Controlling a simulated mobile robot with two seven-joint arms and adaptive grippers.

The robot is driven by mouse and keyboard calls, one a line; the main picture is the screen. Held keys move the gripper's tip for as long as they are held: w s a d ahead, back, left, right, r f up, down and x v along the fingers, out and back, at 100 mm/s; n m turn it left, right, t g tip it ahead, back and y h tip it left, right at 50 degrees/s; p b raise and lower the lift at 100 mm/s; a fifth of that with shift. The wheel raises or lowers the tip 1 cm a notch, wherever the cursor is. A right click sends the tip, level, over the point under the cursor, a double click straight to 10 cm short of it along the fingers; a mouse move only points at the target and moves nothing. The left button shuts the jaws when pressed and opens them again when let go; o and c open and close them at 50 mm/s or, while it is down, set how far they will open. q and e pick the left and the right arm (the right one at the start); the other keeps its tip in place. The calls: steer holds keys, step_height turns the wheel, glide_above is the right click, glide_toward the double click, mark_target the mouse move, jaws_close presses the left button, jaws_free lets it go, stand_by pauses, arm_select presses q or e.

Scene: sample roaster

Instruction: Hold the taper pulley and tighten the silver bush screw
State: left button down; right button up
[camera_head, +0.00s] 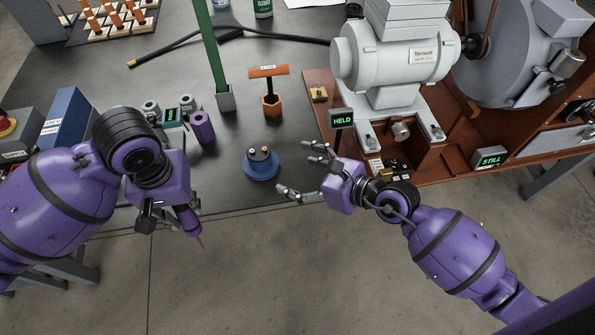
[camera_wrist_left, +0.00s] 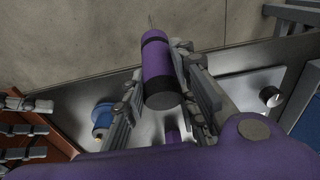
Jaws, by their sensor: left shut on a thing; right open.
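The taper pulley (camera_head: 261,168) is blue with a dark top and stands on the dark bench near its front edge. Small light spots show on its top, but I cannot tell which is the silver bush screw. A blue piece that looks like the pulley also shows in the left wrist view (camera_wrist_left: 103,116). My left gripper (camera_head: 168,212) is shut on a purple screwdriver (camera_head: 187,220), held by its black-banded handle (camera_wrist_left: 157,62), left of the pulley and beyond the bench's front edge. Its thin tip points away from the gripper. My right gripper (camera_head: 297,168) is open beside the pulley's right side, apparently not touching it.
A purple cylinder (camera_head: 202,127) and small grey cylinders stand left of the pulley. A green post (camera_head: 212,45) and an orange-topped tool (camera_head: 269,72) stand behind. A "HELD" display (camera_head: 341,118), a grey motor (camera_head: 395,55) and a "STILL" display (camera_head: 489,157) are right.

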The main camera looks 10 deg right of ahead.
mark_target(266, 161)
steer(key=x, duration=1.1)
steer(key=shift+r+b, duration=0.15)
steer(key=shift+b, duration=0.2)
steer(key=shift+s, duration=0.1)
steer(key=c, duration=1.9)
steer(key=o, duration=1.7)
steer(key=shift+o, duration=0.2)
steer(key=shift+r, duration=0.1)
steer(key=shift+r+p, duration=0.2)
steer(key=shift+p, duration=0.25)
